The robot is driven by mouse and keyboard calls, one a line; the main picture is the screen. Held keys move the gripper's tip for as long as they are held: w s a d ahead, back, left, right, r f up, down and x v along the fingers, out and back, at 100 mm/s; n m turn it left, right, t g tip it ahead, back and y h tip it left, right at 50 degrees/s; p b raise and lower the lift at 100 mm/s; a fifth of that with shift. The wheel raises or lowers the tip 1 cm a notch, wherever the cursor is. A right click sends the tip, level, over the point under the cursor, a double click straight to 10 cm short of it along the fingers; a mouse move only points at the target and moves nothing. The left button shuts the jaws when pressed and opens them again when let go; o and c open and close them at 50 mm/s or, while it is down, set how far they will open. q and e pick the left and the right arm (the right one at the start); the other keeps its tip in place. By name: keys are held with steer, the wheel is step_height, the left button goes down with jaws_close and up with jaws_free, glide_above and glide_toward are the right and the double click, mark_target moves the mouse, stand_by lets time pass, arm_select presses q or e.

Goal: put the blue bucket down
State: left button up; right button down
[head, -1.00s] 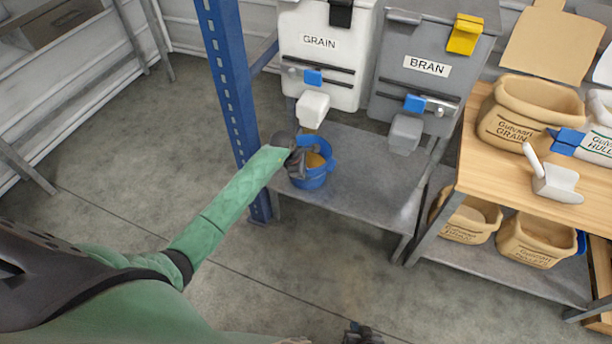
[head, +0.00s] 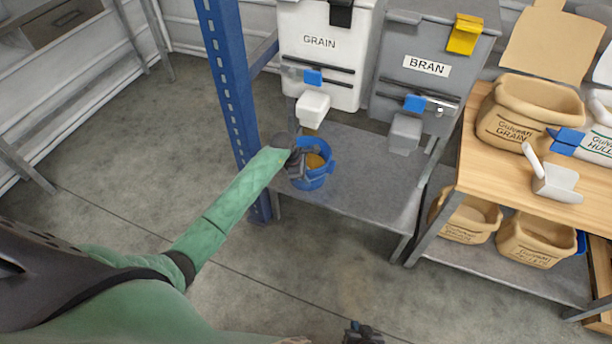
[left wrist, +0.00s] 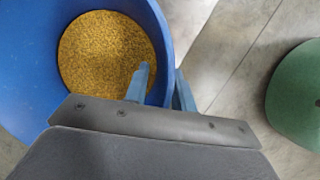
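The blue bucket (head: 317,181) is over the left front of the grey metal table (head: 375,190), holding yellow-brown grain (head: 315,161). It looks about upright; I cannot tell whether its base touches the table. My left gripper (head: 299,160) is at the bucket's left side. In the left wrist view, the left gripper (left wrist: 161,92) has one finger inside the bucket (left wrist: 25,60) and one outside, shut on its wall. The grain (left wrist: 105,52) lies level inside. My right gripper (head: 360,335) is at the bottom edge of the head view, away from the bucket; its fingers are unclear.
The white GRAIN hopper (head: 325,60) and grey BRAN hopper (head: 430,75) stand behind the table, their spouts over its back. A blue post (head: 228,85) rises close by my left forearm. A wooden bench (head: 500,165) with sacks is right. The table's right part is clear.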

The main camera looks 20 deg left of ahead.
arm_select(q)
steer(key=v, duration=1.2)
steer(key=s+d+n+t+h, duration=0.5)
steer(key=d+n, duration=0.4)
steer(key=d, duration=0.1)
steer(key=s+d+n+t+h, duration=0.4)
steer(key=s+d+n+h, duration=0.15)
steer(key=d+n, duration=0.35)
steer(key=s+f+n+t+y, duration=0.4)
steer(key=s+f+n+y, duration=0.7)
steer(key=n, duration=0.9)
steer(key=s+d+f+n+g, duration=0.2)
steer(key=s+f+n+g, duration=0.2)
steer(key=s, duration=0.5)
steer(key=s+d+f+n+g, duration=0.3)
steer(key=s+f+n, duration=0.4)
steer(key=s+f, duration=0.1)
steer(key=shift+s+f+g, duration=0.3)
steer(key=shift+s+g, duration=0.1)
steer(key=shift+s, duration=0.05)
